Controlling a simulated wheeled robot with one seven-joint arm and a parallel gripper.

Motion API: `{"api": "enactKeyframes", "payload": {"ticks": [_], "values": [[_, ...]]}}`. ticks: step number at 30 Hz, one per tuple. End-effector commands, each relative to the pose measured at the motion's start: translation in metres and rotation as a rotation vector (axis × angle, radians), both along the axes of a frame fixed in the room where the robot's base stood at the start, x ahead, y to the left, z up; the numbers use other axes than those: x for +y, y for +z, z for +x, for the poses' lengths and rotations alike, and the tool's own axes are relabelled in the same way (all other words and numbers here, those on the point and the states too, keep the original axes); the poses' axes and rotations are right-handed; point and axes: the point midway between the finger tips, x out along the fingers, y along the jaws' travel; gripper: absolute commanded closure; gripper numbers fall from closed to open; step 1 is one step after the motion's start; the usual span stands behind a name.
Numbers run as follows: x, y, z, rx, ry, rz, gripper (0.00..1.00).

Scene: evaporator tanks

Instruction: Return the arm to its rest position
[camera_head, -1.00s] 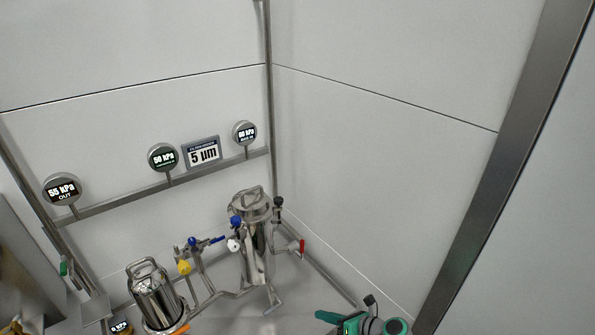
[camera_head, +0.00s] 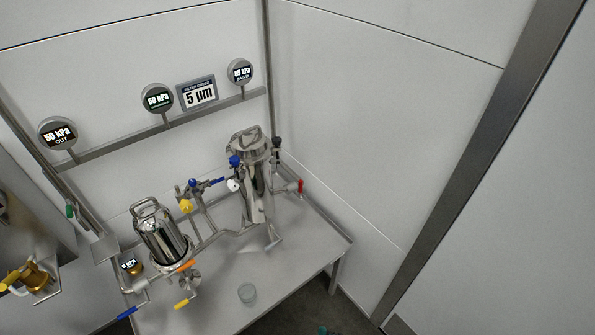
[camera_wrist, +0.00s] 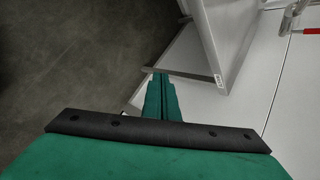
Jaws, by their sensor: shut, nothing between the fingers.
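My gripper (camera_wrist: 160,82) shows in the wrist view, with its green fingers together and nothing between them. It hangs over or beside the white table area, and the grey floor shows at the left of that view. In the head view only a small green part of my arm shows at the bottom edge, right of centre. The rest of the arm is out of that view.
A metal table (camera_head: 205,308) in the corner bears two steel filter housings (camera_head: 160,235) (camera_head: 257,185), pipes and coloured valve handles. Gauges (camera_head: 157,98) line the wall. Floor (camera_head: 315,308) is open at the right.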

Motion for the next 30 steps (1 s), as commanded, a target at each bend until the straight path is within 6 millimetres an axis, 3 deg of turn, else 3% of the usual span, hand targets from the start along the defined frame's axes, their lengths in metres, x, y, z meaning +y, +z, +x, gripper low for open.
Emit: {"api": "enactKeyframes", "payload": {"ticks": [1,3,11,17,21,27,30], "values": [[0.003,0.004,-0.019,-0.018,0.045,-0.078,1.00],[0.006,0.013,-0.038,-0.051,0.113,-0.193,1.00],[0.021,0.068,-0.102,-0.177,0.364,-0.618,1.00],[0.039,0.131,-0.144,-0.277,0.549,-0.941,1.00],[0.053,0.183,-0.170,-0.349,0.664,-1.167,1.00],[0.073,0.256,-0.195,-0.441,0.786,-1.447,1.00],[0.080,0.280,-0.203,-0.469,0.818,-1.539,1.00]]}}
